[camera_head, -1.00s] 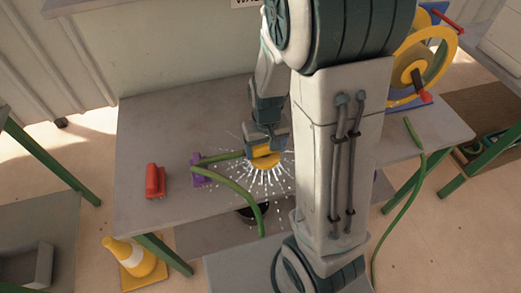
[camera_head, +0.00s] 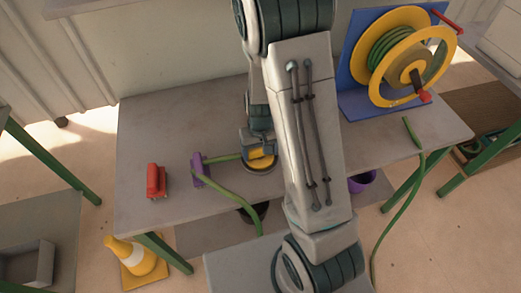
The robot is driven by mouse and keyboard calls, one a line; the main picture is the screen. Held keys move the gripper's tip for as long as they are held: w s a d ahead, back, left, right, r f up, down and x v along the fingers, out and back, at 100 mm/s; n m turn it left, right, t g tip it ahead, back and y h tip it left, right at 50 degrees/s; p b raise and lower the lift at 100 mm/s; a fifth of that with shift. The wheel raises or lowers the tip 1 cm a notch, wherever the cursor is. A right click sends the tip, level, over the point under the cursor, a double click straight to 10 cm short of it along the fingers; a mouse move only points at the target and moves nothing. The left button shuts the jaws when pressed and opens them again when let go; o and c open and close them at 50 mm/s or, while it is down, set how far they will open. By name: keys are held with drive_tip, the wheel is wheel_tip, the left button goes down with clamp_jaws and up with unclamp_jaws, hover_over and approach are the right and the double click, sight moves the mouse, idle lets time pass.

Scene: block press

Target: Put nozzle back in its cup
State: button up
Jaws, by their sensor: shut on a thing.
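The yellow nozzle (camera_head: 262,154) is at the end of the green hose (camera_head: 236,198), low over the table near its front edge. My gripper (camera_head: 257,146) points down and is shut on the nozzle. A round yellowish rim with a dark edge (camera_head: 260,170) shows just under the nozzle; I cannot tell whether it is the cup or part of the nozzle, nor whether the two touch. A purple clamp-like piece (camera_head: 201,170) stands on the hose, left of my gripper. No spray shows.
A red block-like piece (camera_head: 155,181) is at the table's left. A purple bucket (camera_head: 361,182) and a yellow cone (camera_head: 134,256) are below. The table's back left (camera_head: 170,115) is clear.

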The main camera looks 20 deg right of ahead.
sight(261, 150)
drive_tip(key=shift+f, duration=0.1)
drive_tip(key=shift+f, duration=0.15)
drive_tip(key=o, duration=1.1)
drive_tip(key=shift+o, duration=0.2)
wheel_tip(261, 150, up, 13)
drive_tip(key=s+r+t, duration=0.3)
drive_tip(key=s+r, duration=0.8)
drive_tip(key=s, duration=0.2)
drive_tip(key=shift+s+r, duration=0.2)
drive_tip(key=shift+s, duration=0.1)
